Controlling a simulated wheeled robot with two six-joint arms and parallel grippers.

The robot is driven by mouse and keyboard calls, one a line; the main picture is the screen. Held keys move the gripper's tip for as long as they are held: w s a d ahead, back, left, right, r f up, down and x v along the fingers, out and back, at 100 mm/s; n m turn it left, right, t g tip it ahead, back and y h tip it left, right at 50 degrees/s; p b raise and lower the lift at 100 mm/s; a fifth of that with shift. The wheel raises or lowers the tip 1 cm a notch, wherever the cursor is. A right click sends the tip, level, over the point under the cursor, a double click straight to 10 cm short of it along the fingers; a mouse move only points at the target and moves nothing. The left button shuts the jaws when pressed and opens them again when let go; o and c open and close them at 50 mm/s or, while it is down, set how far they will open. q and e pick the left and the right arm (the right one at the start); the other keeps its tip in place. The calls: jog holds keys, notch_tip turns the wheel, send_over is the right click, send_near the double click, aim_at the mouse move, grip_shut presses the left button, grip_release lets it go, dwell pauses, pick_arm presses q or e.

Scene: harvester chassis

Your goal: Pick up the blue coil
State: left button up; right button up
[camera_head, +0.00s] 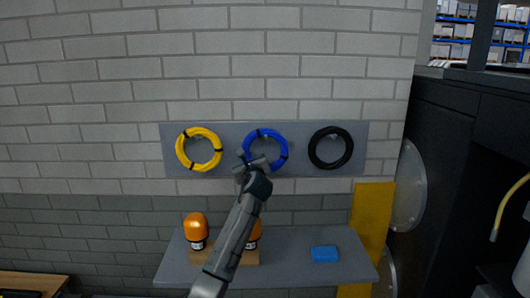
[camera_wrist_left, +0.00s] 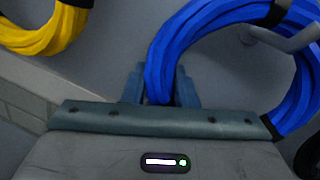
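The blue coil (camera_head: 265,148) hangs on a peg at the middle of a grey wall panel, between a yellow coil (camera_head: 199,149) and a black coil (camera_head: 330,148). My left gripper (camera_head: 254,163) is at the coil's lower left edge. In the left wrist view, the two narrow fingers (camera_wrist_left: 160,92) stand close together on both sides of the blue coil (camera_wrist_left: 205,35). The strand fills most of the gap, and the gripper looks shut on it. The coil's bottom edge is partly hidden by the gripper in the head view. My right gripper is not in view.
The grey panel (camera_head: 228,132) is fixed to a brick wall. Below it, a grey shelf (camera_head: 300,276) holds orange-topped items (camera_head: 196,228) and a blue block (camera_head: 324,254). A yellow panel (camera_head: 371,225) and dark machinery (camera_head: 460,150) stand on the right. A peg (camera_wrist_left: 270,38) passes through the coil.

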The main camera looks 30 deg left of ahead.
aim_at(248, 150)
pick_arm(q)
grip_shut()
jog(key=shift+r, duration=0.1)
jog(key=shift+r+b, duration=0.7)
jog(key=shift+r, duration=0.05)
jog(key=shift+s+d+r+b, duration=0.15)
jog(key=shift+r+b, duration=0.2)
jog(key=shift+r, duration=0.1)
jog(key=shift+s+d+r+b, duration=0.1)
jog(key=shift+r+b, duration=0.25)
jog(key=shift+r, duration=0.05)
jog(key=s+a+r+b+v, duration=0.1)
jog(key=b+v, duration=0.4)
jog(key=v, duration=1)
jog(key=shift+s+a+r, duration=0.3)
jog(key=shift+r, duration=0.05)
